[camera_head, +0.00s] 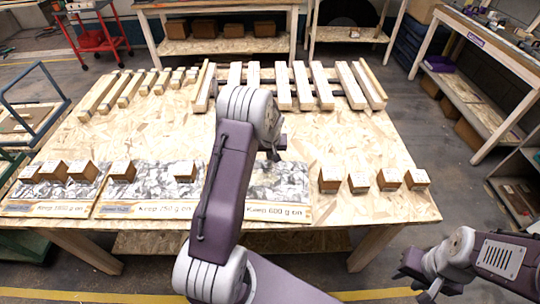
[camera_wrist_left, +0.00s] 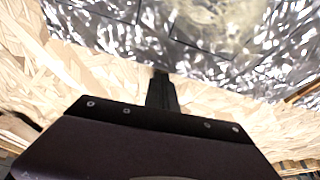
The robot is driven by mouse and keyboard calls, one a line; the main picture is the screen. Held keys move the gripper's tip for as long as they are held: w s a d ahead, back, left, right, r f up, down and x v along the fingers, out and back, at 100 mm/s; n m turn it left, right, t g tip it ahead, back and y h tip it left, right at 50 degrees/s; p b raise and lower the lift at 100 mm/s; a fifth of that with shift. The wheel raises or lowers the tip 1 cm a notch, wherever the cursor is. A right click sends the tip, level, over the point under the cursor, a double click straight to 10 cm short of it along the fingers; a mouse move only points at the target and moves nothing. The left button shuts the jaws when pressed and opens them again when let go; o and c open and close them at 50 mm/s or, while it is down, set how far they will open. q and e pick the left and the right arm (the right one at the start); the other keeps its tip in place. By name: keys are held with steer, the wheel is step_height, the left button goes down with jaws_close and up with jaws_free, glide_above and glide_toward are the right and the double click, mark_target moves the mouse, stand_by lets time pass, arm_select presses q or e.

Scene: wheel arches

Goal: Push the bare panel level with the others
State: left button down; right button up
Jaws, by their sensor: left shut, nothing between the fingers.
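Three grey mottled panels lie in a row along the table's near side. The right panel (camera_head: 285,180) carries no blocks in the part I see; my left arm hides its left part. The middle panel (camera_head: 150,185) bears two blocks, the left panel (camera_head: 25,195) several. My left gripper (camera_head: 272,153) is shut and empty at the right panel's far edge. In the left wrist view its dark fingers (camera_wrist_left: 162,92) point at the edge of a mottled panel (camera_wrist_left: 225,50); I cannot tell whether they touch. My right gripper (camera_head: 430,291) is low at the right, off the table, its jaws unclear.
Several wooden blocks (camera_head: 358,182) stand on bare table right of the panels. Wooden slats (camera_head: 300,85) lie along the far side of the table (camera_head: 370,135). Bare board lies between slats and panels. A workbench (camera_head: 490,50) stands at the right.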

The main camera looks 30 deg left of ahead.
arm_select(q)
steer(key=shift+w+a+f, duration=0.2)
steer(key=shift+w, duration=0.1)
steer(key=v, duration=0.9)
steer(key=shift+p, duration=0.35)
